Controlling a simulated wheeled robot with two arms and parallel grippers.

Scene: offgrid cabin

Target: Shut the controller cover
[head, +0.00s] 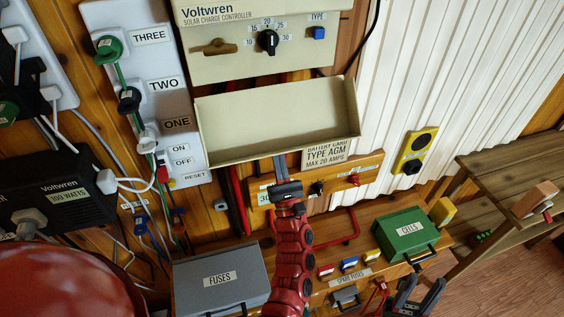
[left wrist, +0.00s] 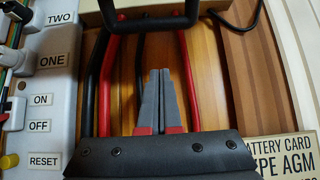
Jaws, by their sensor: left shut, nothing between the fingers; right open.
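The charge controller (head: 262,40) is on the wall at the top of the head view, its knob and switch exposed. Its cream cover (head: 275,122) is open below the panel, like a shallow tray with its inside showing. My left gripper (head: 280,160) is shut and empty, its fingertips at the cover's lower edge; whether they touch it I cannot tell. In the left wrist view its fingers (left wrist: 160,85) point up, below a dark U-shaped bar (left wrist: 150,22) whose mounting is cut off. My right gripper (head: 420,292) is open and empty at the lower right.
The switch strip (head: 150,85) stands left of the cover. Red and black cables (left wrist: 190,75) run behind my left fingers. A fuses box (head: 220,278) and green cells box (head: 405,233) stand below.

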